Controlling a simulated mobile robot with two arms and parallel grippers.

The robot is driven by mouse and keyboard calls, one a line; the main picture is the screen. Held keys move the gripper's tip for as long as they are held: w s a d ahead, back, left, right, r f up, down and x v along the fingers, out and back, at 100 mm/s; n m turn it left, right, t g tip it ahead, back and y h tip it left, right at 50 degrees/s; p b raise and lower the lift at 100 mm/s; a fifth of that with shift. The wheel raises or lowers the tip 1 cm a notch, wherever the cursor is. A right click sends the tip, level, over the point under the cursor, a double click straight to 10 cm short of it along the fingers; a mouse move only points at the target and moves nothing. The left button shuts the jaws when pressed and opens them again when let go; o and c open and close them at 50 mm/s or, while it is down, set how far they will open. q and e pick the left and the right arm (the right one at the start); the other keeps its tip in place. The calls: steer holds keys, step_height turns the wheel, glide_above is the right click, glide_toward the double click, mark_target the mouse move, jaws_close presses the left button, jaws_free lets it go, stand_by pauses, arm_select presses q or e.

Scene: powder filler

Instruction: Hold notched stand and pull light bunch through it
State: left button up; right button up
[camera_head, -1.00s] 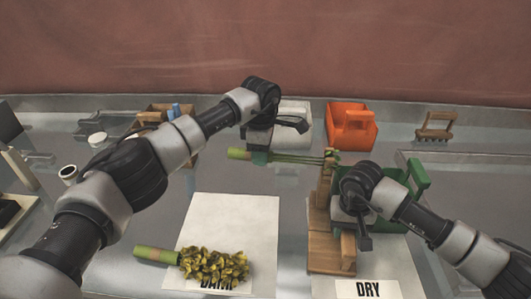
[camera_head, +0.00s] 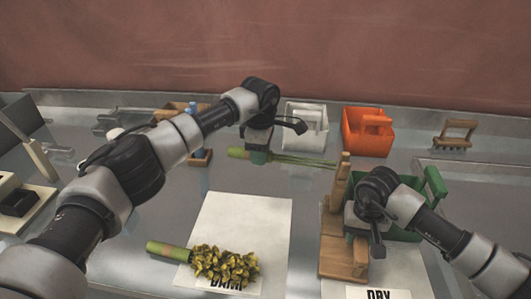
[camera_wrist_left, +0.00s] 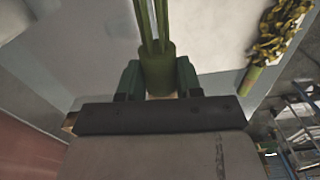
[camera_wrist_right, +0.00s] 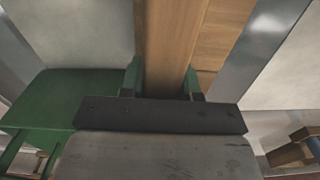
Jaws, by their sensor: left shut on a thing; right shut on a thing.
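The light bunch has a green wrapped butt (camera_head: 238,152) and thin bare green stems (camera_head: 305,160) running right toward the notched stand. My left gripper (camera_head: 258,156) is shut on the butt, above the table. In the left wrist view the butt (camera_wrist_left: 158,68) sits between the fingers, stems pointing away. The wooden notched stand (camera_head: 340,245) stands upright at the right, and my right gripper (camera_head: 366,225) is shut on its post. The right wrist view shows the post (camera_wrist_right: 170,40) between the fingers. The stems' far ends meet the top of the post; I cannot tell whether they lie in the notch.
A yellow-flowered bunch (camera_head: 225,266) lies on a white sheet (camera_head: 240,215). A green crate (camera_head: 436,186) stands beside the right gripper. White (camera_head: 305,128) and orange (camera_head: 367,132) carriers and a small wooden rack (camera_head: 455,134) stand at the back. A DRY sheet (camera_head: 372,291) lies in front.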

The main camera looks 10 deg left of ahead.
arm_select(q)
steer(key=shift+a, duration=0.1)
steer(key=shift+a+r, duration=0.35)
steer(key=shift+r, duration=0.85)
steer(key=shift+a+r, duration=0.3)
steer(key=shift+r, duration=0.85)
steer(key=shift+a+r, duration=0.35)
steer(key=shift+r, duration=0.85)
arm_select(e)
steer(key=o, duration=1)
